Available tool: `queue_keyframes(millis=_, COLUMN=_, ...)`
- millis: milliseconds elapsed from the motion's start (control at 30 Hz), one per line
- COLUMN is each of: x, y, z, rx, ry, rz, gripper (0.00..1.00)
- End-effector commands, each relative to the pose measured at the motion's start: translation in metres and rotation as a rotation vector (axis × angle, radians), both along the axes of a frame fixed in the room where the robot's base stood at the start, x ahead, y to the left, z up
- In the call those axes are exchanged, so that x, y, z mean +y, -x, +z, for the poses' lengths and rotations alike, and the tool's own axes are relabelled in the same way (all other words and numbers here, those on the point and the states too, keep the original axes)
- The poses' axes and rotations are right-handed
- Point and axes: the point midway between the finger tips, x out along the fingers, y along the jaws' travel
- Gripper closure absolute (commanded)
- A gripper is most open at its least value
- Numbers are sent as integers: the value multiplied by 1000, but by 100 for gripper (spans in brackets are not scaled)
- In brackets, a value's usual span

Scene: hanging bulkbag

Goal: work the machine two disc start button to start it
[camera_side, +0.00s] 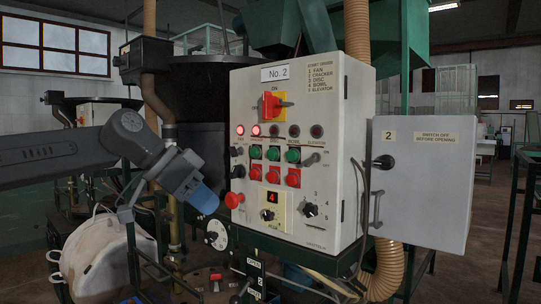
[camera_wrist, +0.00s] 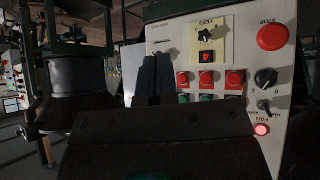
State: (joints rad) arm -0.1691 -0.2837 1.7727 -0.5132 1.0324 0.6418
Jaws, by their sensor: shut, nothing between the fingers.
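The No. 2 control panel (camera_side: 340,215) faces my arm in the side view and shows upside down in the wrist view (camera_wrist: 285,80). The disc column's green button (camera_side: 273,154) is the middle of three green buttons, above a red one (camera_side: 273,175). In the wrist view the middle green button (camera_wrist: 207,98) is partly cut off by my dark gripper body. The disc lamp (camera_side: 274,130) is dark. My gripper (camera_wrist: 154,58) is shut and empty, its black fingers left of the buttons in the wrist view. I cannot make out its fingertips in the side view.
A red stop button (camera_side: 234,200) and a red-yellow main switch (camera_side: 272,105) stick out of the panel. Pipes and machinery stand behind my arm.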

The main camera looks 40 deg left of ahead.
Motion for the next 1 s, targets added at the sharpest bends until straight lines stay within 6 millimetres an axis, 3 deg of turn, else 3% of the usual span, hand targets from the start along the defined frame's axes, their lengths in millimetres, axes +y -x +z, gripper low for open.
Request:
queue_keyframes(millis=100, x=7, y=-27, z=31, rx=-76, ry=8, rz=-63, gripper=100)
queue_keyframes(millis=300, x=12, y=-48, z=59, rx=-161, ry=9, rz=-130, gripper=100)
queue_keyframes(millis=767, x=13, y=-52, z=64, rx=-177, ry=9, rz=-142, gripper=100)
queue_keyframes(millis=1000, x=13, y=-71, z=63, rx=-175, ry=8, rz=-141, gripper=100)
